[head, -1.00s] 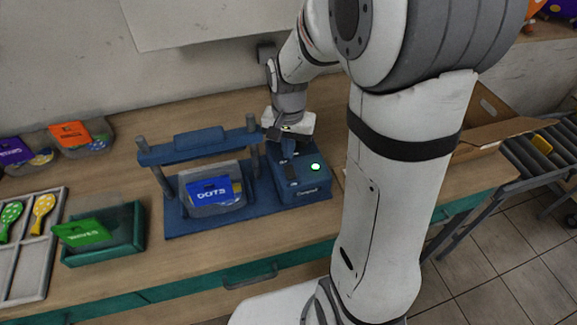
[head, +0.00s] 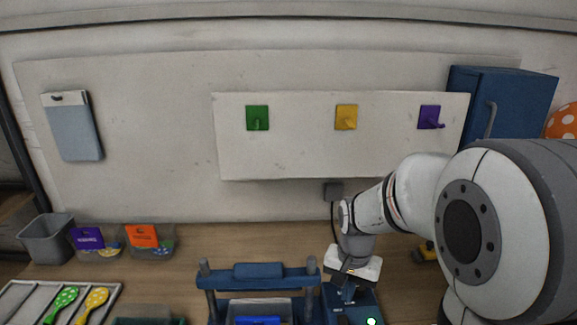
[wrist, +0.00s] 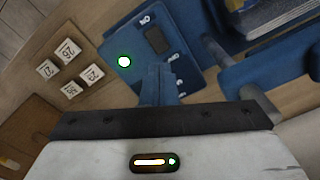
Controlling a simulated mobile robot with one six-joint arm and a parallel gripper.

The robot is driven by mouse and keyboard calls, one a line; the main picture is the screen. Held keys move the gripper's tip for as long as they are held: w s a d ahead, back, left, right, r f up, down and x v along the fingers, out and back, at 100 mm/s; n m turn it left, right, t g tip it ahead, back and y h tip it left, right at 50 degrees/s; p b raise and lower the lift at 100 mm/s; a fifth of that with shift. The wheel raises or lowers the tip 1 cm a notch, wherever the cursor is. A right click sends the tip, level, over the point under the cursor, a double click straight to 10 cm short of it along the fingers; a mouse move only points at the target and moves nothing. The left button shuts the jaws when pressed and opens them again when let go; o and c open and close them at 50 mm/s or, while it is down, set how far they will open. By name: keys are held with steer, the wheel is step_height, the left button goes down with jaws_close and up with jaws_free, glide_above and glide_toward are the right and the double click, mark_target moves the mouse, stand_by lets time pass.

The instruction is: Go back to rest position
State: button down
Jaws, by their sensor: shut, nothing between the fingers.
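My gripper (head: 348,291) points down over the blue control box (head: 340,316) of the blue press (head: 259,279), at the lower middle of the head view. In the wrist view my gripper (wrist: 160,85) has its dark blue fingers together, with nothing held between them. The control box also shows there (wrist: 180,50), just beyond the fingertips, with a lit green button (wrist: 124,62) to their left. I cannot tell whether the fingertips touch the box.
Bins with a purple label (head: 88,238) and an orange label (head: 142,236) stand at the back left. A wall board with green (head: 257,117), yellow (head: 346,117) and purple hooks (head: 431,117) hangs behind. Small numbered tiles (wrist: 70,52) lie beside the box.

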steer(key=s+r+n+t, duration=0.3)
steer(key=s+r+n, duration=0.2)
steer(key=s+r, duration=0.4)
steer(key=s, duration=0.4)
steer(key=shift+s+a+n, duration=0.2)
steer(key=shift+s+n, duration=0.1)
steer(key=shift+s, duration=0.1)
steer(key=shift+w, duration=0.1)
